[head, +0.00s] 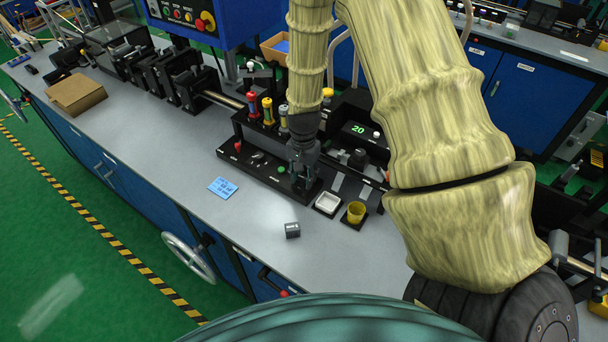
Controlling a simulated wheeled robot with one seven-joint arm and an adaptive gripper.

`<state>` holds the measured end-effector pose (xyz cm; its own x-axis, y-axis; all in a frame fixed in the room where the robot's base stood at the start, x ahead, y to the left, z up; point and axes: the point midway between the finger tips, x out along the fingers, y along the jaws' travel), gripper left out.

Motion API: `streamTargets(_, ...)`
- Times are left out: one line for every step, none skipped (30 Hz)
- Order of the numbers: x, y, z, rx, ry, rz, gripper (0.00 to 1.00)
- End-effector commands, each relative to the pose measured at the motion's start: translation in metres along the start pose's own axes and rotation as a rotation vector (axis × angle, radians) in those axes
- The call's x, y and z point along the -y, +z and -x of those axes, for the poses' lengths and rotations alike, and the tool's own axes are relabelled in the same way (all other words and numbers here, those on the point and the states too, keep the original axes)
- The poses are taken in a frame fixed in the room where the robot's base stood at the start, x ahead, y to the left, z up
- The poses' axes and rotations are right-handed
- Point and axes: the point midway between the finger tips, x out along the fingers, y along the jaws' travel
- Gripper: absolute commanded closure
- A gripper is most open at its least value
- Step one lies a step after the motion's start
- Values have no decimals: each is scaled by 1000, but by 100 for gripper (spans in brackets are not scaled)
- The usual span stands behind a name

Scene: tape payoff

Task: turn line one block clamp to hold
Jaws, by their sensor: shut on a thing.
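My gripper (304,172) points down at the right part of a black fixture plate (238,166) on the grey bench. Its fingers are shut on a small part there, at the place of the block clamp. The gripper covers most of that part, so I cannot read which way the clamp is turned. A small green button (281,169) sits on the plate just left of the fingers. A small dark grey block (292,230) lies on the bench in front of the plate, apart from my gripper.
A blue card (223,187) and cardboard box (76,94) lie left. The front bench is mostly clear.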

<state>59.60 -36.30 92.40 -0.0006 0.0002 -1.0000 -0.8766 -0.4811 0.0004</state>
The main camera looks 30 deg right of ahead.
Motion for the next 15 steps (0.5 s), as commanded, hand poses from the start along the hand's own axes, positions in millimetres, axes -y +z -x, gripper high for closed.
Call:
streamTargets(0, 0, 0, 0, -1, 29, 88)
streamTargets(1, 0, 0, 0, -1, 51, 88)
streamTargets(1, 0, 0, 0, -1, 82, 88)
streamTargets(1, 0, 0, 0, -1, 108, 88)
streamTargets(1, 0, 0, 0, -1, 134, 88)
streamTargets(1, 0, 0, 0, -2, 170, 88)
streamTargets(1, 0, 0, -1, -2, 198, 88)
streamTargets(1, 0, 0, -1, -2, 227, 88)
streamTargets(1, 0, 0, -1, -2, 265, 88)
streamTargets(1, 0, 0, -1, -2, 293, 88)
streamTargets(1, 0, 0, -1, -2, 322, 88)
streamTargets(1, 0, 0, -1, -2, 361, 88)
streamTargets(1, 0, 0, -1, -2, 389, 88)
streamTargets(1, 0, 0, -1, -2, 417, 88)
streamTargets(1, 0, 0, -1, -2, 456, 88)
